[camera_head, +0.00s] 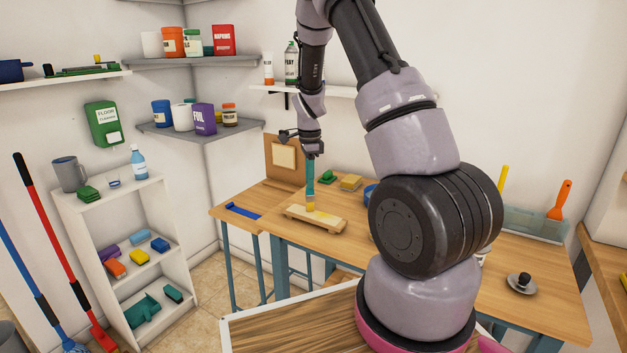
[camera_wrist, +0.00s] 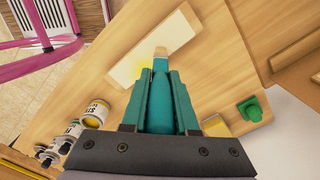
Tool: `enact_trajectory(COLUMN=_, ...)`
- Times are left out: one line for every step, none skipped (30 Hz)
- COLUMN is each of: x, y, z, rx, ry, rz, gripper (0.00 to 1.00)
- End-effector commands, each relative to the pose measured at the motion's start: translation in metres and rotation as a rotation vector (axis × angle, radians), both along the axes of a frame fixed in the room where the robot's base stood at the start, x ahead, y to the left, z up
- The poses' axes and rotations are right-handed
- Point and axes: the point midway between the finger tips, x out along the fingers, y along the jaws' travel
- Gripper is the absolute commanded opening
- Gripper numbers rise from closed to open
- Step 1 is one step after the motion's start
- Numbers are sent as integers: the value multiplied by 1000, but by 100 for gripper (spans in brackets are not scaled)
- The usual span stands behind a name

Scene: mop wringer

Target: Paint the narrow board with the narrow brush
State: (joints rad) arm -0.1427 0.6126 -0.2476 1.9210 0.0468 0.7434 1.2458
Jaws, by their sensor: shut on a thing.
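My gripper (camera_head: 310,157) is shut on the teal handle of the brush (camera_head: 310,186), which hangs bristles down over the board. In the wrist view, my gripper (camera_wrist: 160,76) has a finger on each side of the brush (camera_wrist: 160,105). The narrow board (camera_head: 300,215) lies flat on the workbench and appears raised on supports. It also shows in the wrist view (camera_wrist: 128,72) as a pale strip. The pale bristle tip is over the board's middle, and I cannot tell for certain whether it touches. Some yellow shows on the board near the bristles.
A green block (camera_head: 327,177) and a yellow block (camera_head: 350,182) lie behind the board. Labelled cans (camera_wrist: 95,113) stand beside it in the wrist view. A blue tool (camera_head: 242,211) lies at the left. An upright panel (camera_head: 284,157) stands at the back.

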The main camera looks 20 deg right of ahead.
Motion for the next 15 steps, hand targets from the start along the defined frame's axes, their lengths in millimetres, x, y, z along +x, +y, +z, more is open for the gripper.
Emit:
enact_trajectory(x=3, y=3, z=-1, rx=0, ry=0, rz=1, gripper=0)
enact_trajectory(x=5, y=4, z=-1, rx=0, ry=0, rz=1, gripper=0)
enact_trajectory(x=8, y=6, z=-2, rx=0, ry=1, rz=1, gripper=0)
enact_trajectory(x=10, y=8, z=-2, rx=0, ry=1, rz=1, gripper=0)
enact_trajectory(x=12, y=9, z=-2, rx=0, ry=1, rz=1, gripper=0)
enact_trajectory(x=13, y=11, z=-2, rx=0, ry=1, rz=0, gripper=0)
enact_trajectory(x=14, y=12, z=-2, rx=0, ry=1, rz=0, gripper=0)
enact_trajectory(x=15, y=12, z=-2, rx=0, ry=1, rz=0, gripper=0)
enact_trajectory(x=16, y=13, z=-2, rx=0, ry=1, rz=0, gripper=0)
enact_trajectory(x=16, y=13, z=-2, rx=0, ry=1, rz=0, gripper=0)
enact_trajectory(x=17, y=14, z=-2, rx=0, ry=0, rz=0, gripper=0)
enact_trajectory(x=18, y=15, z=-2, rx=0, ry=0, rz=0, gripper=0)
enact_trajectory(x=20, y=16, z=-2, rx=0, ry=0, rz=1, gripper=0)
enact_trajectory(x=21, y=17, z=-2, rx=0, ry=0, rz=1, gripper=0)
enact_trajectory(x=24, y=19, z=-2, rx=0, ry=0, rz=1, gripper=0)
